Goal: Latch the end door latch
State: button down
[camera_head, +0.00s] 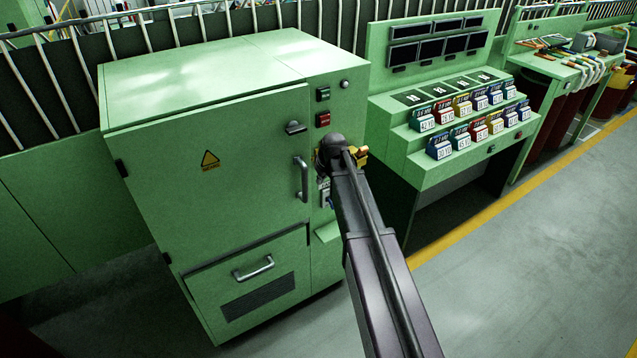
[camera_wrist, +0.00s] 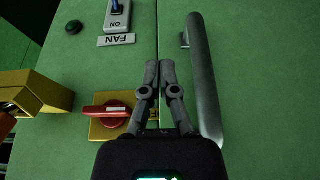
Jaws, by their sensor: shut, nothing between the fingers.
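The green cabinet's door (camera_head: 235,185) looks shut or nearly so in the head view. A small dark latch handle (camera_head: 295,127) lies sideways near the door's upper right edge; I take it as the door latch. It is not visible in the wrist view. A grey upright door handle (camera_head: 301,178) stands below it and shows at right in the wrist view (camera_wrist: 205,80). My gripper (camera_wrist: 160,68) is shut and empty, in front of the door-to-panel seam, between that handle and a red rotary knob (camera_wrist: 106,111). My arm hides the gripper in the head view.
The wrist view also shows a yellow box (camera_wrist: 40,92) and a fan switch (camera_wrist: 117,14) beside the seam. A lower grey handle (camera_head: 254,267) sticks out of the cabinet. A green console (camera_head: 395,160) stands to the right. Floor (camera_head: 510,270) in front is clear.

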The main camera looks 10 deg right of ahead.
jog(key=shift+w+a+f+b, duration=0.25)
jog(key=shift+w+f, duration=0.1)
jog(key=shift+w, duration=0.4)
jog(key=shift+w+a+f+b, duration=0.25)
jog(key=shift+w+f, duration=0.1)
jog(key=shift+w, duration=0.45)
jog(key=shift+w+a+f+b, duration=0.25)
jog(key=shift+w+f, duration=0.1)
jog(key=shift+w, duration=0.4)
